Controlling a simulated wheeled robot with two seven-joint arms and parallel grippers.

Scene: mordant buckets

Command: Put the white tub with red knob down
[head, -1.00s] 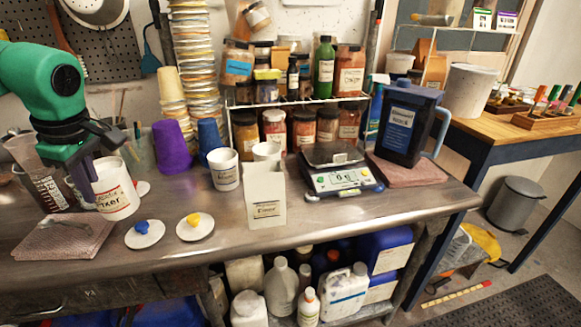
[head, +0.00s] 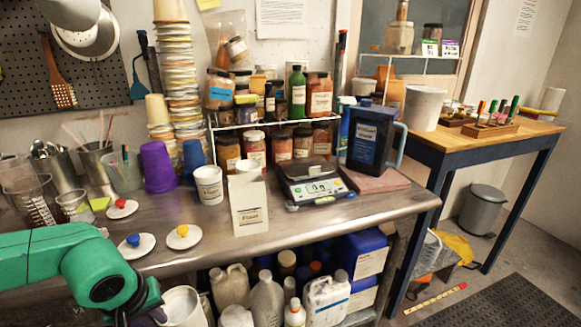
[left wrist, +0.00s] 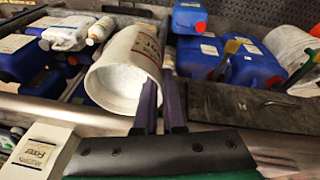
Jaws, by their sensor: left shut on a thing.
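My left gripper (head: 152,306) is low at the front of the counter (head: 350,212) and shut on a white tub (head: 183,309) with red lettering. The tub is lidless, held in the air in front of the counter's edge. In the left wrist view the tub (left wrist: 128,72) is tilted, its empty inside showing, with my fingers (left wrist: 160,105) at its wall. A white lid with a red knob (head: 122,207) lies on the counter at the left. My right gripper is not in view.
Lids with a blue knob (head: 135,243) and a yellow knob (head: 183,234) lie near the front edge. A white box (head: 248,208), another white tub (head: 208,186) and a scale (head: 312,183) stand beyond. Jugs (head: 266,298) fill the shelf below.

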